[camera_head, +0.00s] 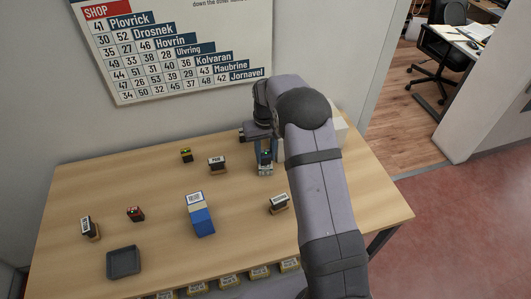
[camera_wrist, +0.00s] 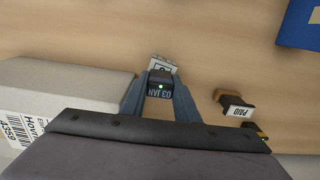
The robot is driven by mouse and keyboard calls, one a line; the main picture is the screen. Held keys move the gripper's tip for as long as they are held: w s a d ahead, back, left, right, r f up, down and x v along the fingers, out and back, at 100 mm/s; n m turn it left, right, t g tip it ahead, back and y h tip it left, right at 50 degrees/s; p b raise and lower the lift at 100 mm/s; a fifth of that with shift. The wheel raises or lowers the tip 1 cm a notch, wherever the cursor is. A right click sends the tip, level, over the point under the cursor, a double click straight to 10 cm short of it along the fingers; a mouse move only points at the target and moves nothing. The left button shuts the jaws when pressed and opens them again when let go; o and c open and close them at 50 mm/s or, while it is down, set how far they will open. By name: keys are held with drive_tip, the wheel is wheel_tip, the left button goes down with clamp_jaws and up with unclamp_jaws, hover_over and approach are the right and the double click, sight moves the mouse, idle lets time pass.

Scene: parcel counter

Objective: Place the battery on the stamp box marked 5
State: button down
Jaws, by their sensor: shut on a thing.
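My gripper (camera_wrist: 161,92) is shut on a dark date stamp (camera_wrist: 159,84) with a green light and a label reading 03 JAN. In the head view my gripper (camera_head: 265,156) is low over the back right of the table, beside a pale parcel. A white piece with black marks (camera_wrist: 162,64) shows just beyond the date stamp. A small black-and-yellow block (camera_head: 186,155) at the back and a small red-and-black block (camera_head: 135,213) at the left could be batteries; I cannot tell which. Several yellowish boxes (camera_head: 260,272) line the front edge; their markings are unreadable.
A PAID stamp (camera_head: 217,164) stands left of my gripper. Other stamps stand at front right (camera_head: 278,204) and far left (camera_head: 89,228). A blue parcel (camera_head: 202,222) and a dark tray (camera_head: 124,263) are nearer the front. The pale parcel (camera_wrist: 60,95) is close to my gripper.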

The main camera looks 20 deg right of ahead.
sight(265, 151)
drive_tip(key=shift+f, duration=0.1)
drive_tip(key=c, duration=1.4)
unclamp_jaws()
drive_tip(key=shift+o, duration=0.2)
wheel_tip(265, 151, up, 12)
drive_tip(key=b, duration=0.3)
drive_tip(key=s+a+f, duration=0.1)
drive_tip(key=s+f, duration=0.1)
drive_tip(key=s, duration=0.7)
drive_tip(key=s+a+f, duration=0.1)
drive_tip(key=s+f, duration=0.2)
drive_tip(key=s, duration=0.7)
drive_tip(key=s+a+f, duration=0.1)
drive_tip(key=s+f, duration=0.1)
drive_tip(key=s, duration=0.8)
drive_tip(key=shift+s+f, duration=0.2)
drive_tip(key=shift+f, duration=0.05)
